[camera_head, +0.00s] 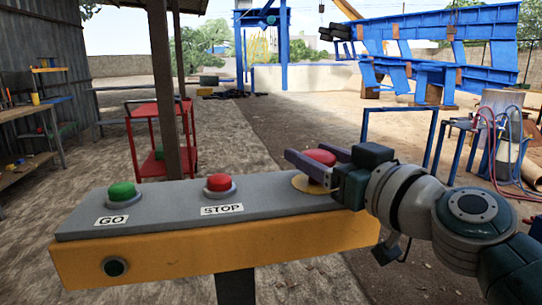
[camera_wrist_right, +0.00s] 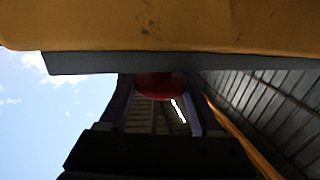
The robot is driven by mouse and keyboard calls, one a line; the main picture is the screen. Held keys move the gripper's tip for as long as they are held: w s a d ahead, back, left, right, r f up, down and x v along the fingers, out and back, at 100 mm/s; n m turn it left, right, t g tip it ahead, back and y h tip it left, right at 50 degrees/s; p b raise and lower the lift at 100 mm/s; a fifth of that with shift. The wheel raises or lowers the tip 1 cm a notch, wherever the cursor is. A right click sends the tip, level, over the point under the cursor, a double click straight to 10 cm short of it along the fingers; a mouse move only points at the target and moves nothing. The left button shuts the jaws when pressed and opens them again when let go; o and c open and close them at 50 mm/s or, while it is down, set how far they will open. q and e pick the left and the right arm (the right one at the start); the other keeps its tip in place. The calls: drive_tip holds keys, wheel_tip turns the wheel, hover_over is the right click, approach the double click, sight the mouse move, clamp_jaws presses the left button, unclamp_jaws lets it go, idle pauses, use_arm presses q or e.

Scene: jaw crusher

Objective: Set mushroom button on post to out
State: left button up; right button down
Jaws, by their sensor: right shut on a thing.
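The red mushroom button (camera_head: 320,157) sits on a yellow disc (camera_head: 310,185) at the right end of the grey panel on the post. My right gripper (camera_head: 318,162) reaches in from the right, with its fingers on either side of the button head, shut on it. In the right wrist view the red button (camera_wrist_right: 158,85) shows between the two fingers of the right gripper (camera_wrist_right: 158,95), close under the panel edge. Whether the button is in or out cannot be told. My left gripper is not in view.
The panel (camera_head: 160,205) also carries a green GO button (camera_head: 122,192) and a red STOP button (camera_head: 219,183) to the left. A yellow box front (camera_head: 200,255) lies below it. A red cart (camera_head: 155,135) and a brown pole (camera_head: 163,90) stand behind.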

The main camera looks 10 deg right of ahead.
drive_tip(key=shift+r, duration=0.35)
drive_tip(key=shift+c, duration=2.4)
unclamp_jaws()
drive_tip(key=o, duration=0.4)
drive_tip(key=shift+f, duration=0.1)
drive_tip(key=v, duration=1)
